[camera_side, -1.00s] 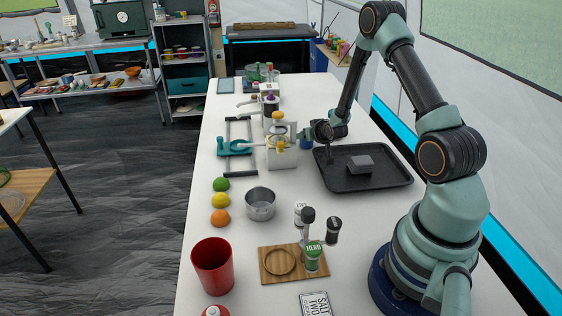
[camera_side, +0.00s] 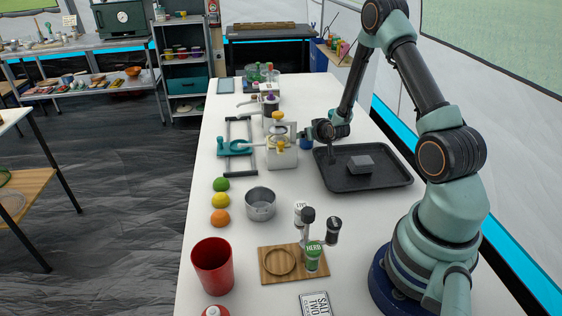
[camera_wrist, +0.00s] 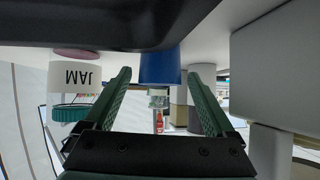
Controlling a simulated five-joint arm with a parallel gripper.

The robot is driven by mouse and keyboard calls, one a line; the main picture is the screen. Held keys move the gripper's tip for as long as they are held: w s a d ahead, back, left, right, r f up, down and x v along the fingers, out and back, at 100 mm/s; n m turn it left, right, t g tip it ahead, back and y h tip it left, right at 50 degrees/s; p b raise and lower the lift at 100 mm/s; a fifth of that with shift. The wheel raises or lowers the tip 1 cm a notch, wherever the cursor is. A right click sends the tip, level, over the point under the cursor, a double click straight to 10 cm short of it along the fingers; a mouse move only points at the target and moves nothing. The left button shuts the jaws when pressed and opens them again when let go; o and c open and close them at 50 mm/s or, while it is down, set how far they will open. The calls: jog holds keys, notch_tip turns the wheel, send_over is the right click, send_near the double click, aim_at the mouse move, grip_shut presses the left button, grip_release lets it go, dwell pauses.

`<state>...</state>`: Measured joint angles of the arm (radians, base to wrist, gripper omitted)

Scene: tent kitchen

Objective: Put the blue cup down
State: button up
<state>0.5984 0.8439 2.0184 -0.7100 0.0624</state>
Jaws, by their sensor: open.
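The blue cup (camera_side: 306,144) is upright on the white table, just left of the tray's far left corner in the side view. In the wrist view, which looks upside down, the blue cup (camera_wrist: 160,66) is between my open fingers, with a gap on each side; its base is hidden behind a dark edge. My gripper (camera_side: 311,133) is at the cup, low over the table and pointing left. Its green fingers (camera_wrist: 158,76) are spread in the wrist view. The side view is too small to show the fingertips clearly.
A cream appliance with a yellow top (camera_side: 281,152) stands left of the cup. A jar marked JAM (camera_wrist: 75,76) and a large pale block (camera_wrist: 275,65) flank the fingers in the wrist view.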

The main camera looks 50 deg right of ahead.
jog(key=v, duration=1)
jog(key=shift+r, duration=0.1)
jog(key=shift+o, duration=0.4)
jog(key=shift+s+a+r, duration=0.15)
jog(key=shift+s+a, duration=0.1)
jog(key=shift+s, duration=0.05)
jog(key=shift+d+f, duration=0.25)
jog(key=shift+f, duration=0.3)
jog(key=x, duration=0.6)
jog(key=shift+w+d, duration=0.1)
jog(key=shift+w, duration=0.05)
jog(key=shift+x, duration=2.75)
jog(key=shift+w, duration=0.1)
jog(key=shift+c, duration=0.3)
grip_shut()
